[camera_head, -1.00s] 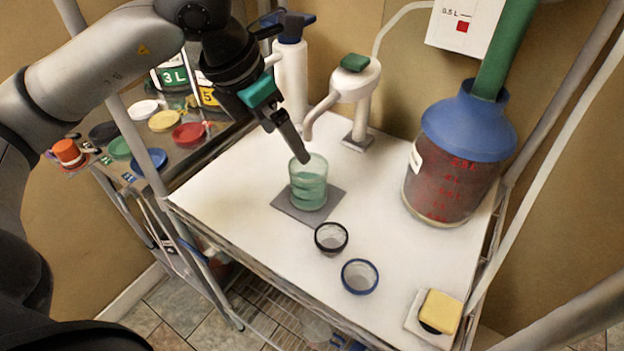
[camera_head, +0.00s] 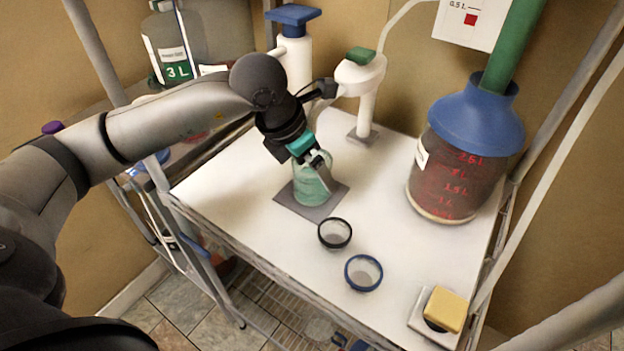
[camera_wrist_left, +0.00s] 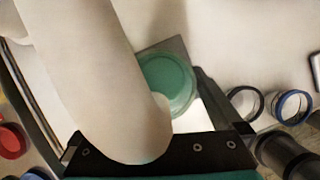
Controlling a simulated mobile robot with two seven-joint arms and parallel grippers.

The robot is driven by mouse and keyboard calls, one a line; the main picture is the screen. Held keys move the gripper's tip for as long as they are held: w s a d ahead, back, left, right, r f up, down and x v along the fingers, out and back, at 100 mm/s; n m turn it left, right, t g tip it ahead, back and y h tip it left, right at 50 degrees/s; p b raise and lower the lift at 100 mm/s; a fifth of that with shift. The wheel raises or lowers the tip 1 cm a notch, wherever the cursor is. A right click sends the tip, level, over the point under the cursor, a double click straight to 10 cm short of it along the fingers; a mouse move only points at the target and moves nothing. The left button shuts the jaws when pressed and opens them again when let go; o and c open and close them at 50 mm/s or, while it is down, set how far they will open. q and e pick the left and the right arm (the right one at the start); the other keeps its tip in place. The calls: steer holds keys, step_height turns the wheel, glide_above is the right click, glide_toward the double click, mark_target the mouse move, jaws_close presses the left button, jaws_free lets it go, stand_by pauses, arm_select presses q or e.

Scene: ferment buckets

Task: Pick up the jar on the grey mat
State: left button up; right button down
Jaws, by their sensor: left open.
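The jar (camera_head: 310,192), clear with green contents, stands upright on the grey mat (camera_head: 332,203) on the white table top. My left gripper (camera_head: 318,168) is open at the jar's upper part, with one finger showing by its right side. In the left wrist view, the jar (camera_wrist_left: 170,82) is seen from above, with a dark finger on its right and another at far left. A pale rounded form hides part of the view between them. I cannot tell whether a finger touches the jar. My right gripper is not in view.
A white tap with a green top (camera_head: 361,75) stands close behind my gripper. Black-rimmed (camera_head: 335,233) and blue-rimmed (camera_head: 363,272) cups stand in front of the mat. A large red-marked vessel (camera_head: 455,170) is at right, a yellow sponge (camera_head: 446,309) at front right.

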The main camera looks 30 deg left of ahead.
arm_select(q)
steer(key=shift+c, duration=0.4)
steer(key=shift+r, duration=0.1)
steer(key=c, duration=1.4)
